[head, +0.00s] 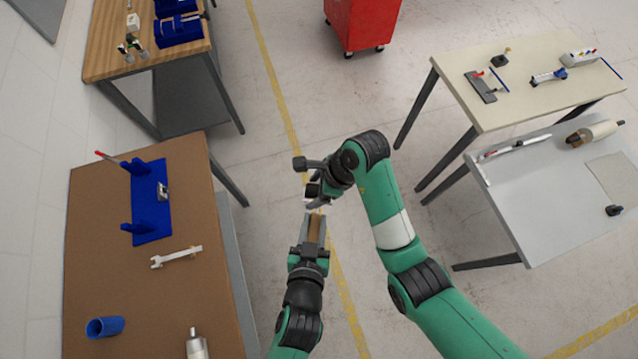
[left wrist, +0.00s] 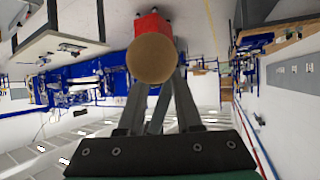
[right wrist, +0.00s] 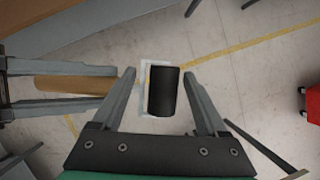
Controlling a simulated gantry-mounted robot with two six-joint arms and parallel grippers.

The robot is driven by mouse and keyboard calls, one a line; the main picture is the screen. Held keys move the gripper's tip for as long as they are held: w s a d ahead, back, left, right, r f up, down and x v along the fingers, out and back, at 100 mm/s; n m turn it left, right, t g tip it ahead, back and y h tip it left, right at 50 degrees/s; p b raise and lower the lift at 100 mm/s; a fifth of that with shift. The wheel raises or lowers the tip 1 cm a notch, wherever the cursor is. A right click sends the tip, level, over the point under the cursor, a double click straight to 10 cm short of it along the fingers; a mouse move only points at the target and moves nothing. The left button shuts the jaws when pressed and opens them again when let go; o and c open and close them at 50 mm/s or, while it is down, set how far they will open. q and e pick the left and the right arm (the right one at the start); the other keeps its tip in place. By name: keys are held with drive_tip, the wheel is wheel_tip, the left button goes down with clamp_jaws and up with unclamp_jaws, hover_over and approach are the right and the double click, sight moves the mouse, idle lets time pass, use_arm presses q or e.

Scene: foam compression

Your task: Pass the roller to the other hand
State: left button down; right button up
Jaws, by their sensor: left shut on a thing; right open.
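The roller has a brown wooden handle (right wrist: 75,86) and a black cylindrical head (right wrist: 163,92) with a pale part beside it. My left gripper (head: 314,222) is shut on the handle and holds the roller in the air. The handle's round end (left wrist: 152,58) faces the left wrist camera and hides what lies behind it. My right gripper (head: 314,191) is open, just above the left one in the head view. In the right wrist view, the black head shows between the right gripper's (right wrist: 163,85) spread fingers, with gaps on both sides. I cannot tell how deep it sits between them.
A brown table (head: 100,270) at the left holds a blue rack (head: 150,205), a white wrench-like tool (head: 177,257) and a blue cup (head: 105,327). Light tables (head: 540,130) with tools stand at the right. A red cabinet (head: 362,22) is at the back. Open floor lies below the grippers.

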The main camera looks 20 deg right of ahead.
clamp_jaws()
use_arm(q)
drive_tip(key=c, duration=0.5)
unclamp_jaws()
